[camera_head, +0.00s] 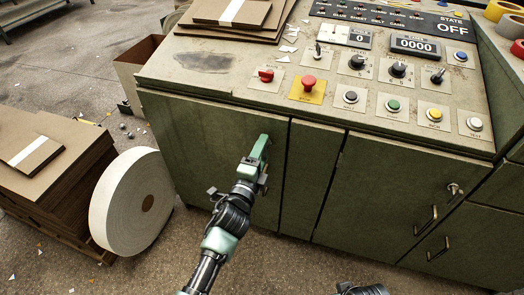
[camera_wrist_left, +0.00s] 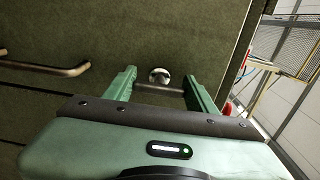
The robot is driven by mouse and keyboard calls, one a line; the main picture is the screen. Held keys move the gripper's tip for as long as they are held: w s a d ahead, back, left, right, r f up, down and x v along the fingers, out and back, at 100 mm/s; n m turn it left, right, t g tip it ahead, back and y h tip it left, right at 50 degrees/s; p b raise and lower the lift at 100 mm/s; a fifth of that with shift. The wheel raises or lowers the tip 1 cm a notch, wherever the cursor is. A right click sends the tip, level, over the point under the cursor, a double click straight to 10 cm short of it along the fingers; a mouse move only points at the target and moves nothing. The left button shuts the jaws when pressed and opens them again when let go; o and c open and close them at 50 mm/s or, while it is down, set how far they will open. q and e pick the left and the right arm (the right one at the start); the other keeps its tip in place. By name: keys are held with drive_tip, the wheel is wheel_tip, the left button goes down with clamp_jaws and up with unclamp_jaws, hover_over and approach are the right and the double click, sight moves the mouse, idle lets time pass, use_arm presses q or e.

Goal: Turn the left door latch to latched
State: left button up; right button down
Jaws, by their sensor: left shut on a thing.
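The left door (camera_head: 205,140) is a dull green panel on the front of the cabinet, and it looks closed. My left gripper (camera_head: 261,148) is up against its upper right part and hides the latch in the head view. In the left wrist view, the left door latch (camera_wrist_left: 160,76) shows as a round metal knob with a short bar below it, between the two green fingers of my left gripper (camera_wrist_left: 161,88). The gripper is shut on the latch, with the bar spanning between the fingers.
A metal door handle (camera_wrist_left: 45,67) stands out left of the fingers in the wrist view. The right door (camera_head: 372,190) has its own latch (camera_head: 454,188) and handle. A control panel with a red button (camera_head: 309,83) lies above. A white roll (camera_head: 125,205) stands on the floor at left.

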use_arm(q)
drive_tip(key=o, duration=1.4)
drive_tip(key=shift+c, duration=0.2)
use_arm(e)
drive_tip(key=shift+w+r, duration=0.1)
use_arm(q)
drive_tip(key=shift+s, duration=0.25)
drive_tip(key=p+v, duration=0.1)
drive_tip(key=v, duration=0.6)
drive_tip(key=shift+s, duration=0.15)
use_arm(e)
drive_tip(key=f, duration=0.3)
drive_tip(key=shift+s+f, duration=0.25)
drive_tip(key=shift+f, duration=0.1)
use_arm(q)
drive_tip(key=shift+a, duration=0.1)
